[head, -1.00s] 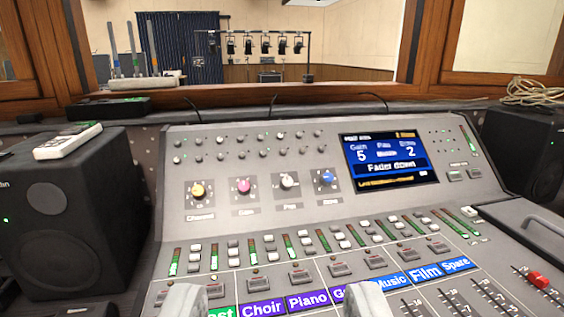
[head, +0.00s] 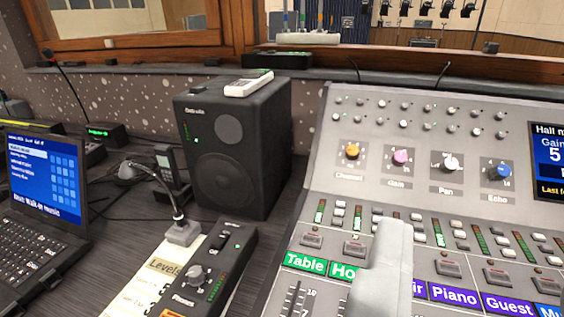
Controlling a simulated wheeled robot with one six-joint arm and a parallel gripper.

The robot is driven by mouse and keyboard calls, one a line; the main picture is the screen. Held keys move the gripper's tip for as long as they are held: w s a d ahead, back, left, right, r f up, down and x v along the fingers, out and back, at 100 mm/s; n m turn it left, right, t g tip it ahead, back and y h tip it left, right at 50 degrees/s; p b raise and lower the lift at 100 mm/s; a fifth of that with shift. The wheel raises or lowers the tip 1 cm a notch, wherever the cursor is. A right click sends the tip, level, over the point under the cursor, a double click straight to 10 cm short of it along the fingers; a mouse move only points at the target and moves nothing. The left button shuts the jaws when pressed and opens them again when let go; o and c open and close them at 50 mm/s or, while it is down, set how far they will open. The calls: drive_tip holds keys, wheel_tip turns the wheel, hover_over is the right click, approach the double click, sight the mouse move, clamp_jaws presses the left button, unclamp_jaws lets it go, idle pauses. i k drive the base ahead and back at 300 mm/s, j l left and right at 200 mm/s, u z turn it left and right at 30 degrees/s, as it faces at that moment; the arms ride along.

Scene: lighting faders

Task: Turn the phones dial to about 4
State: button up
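The phones dial (head: 196,276) is a small grey knob on a narrow black box (head: 212,262), left of the mixing desk. The word Phones shows beside the knob, but its pointer and numbers are too small to read. My gripper (head: 388,255) shows as a pale grey shape in front of the desk's left part, well to the right of the dial and apart from it. Its fingers seem to overlap in this view, so I cannot tell their gap. I see nothing held.
A gooseneck lamp or microphone (head: 181,228) and a paper sheet marked Levels (head: 165,268) are close left of the box. A black speaker (head: 235,150) stands behind it. A laptop (head: 45,200) is at far left. The mixing desk (head: 330,185) fills the right.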

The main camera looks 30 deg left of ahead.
sight(196, 277)
drive_tip(key=u, duration=1)
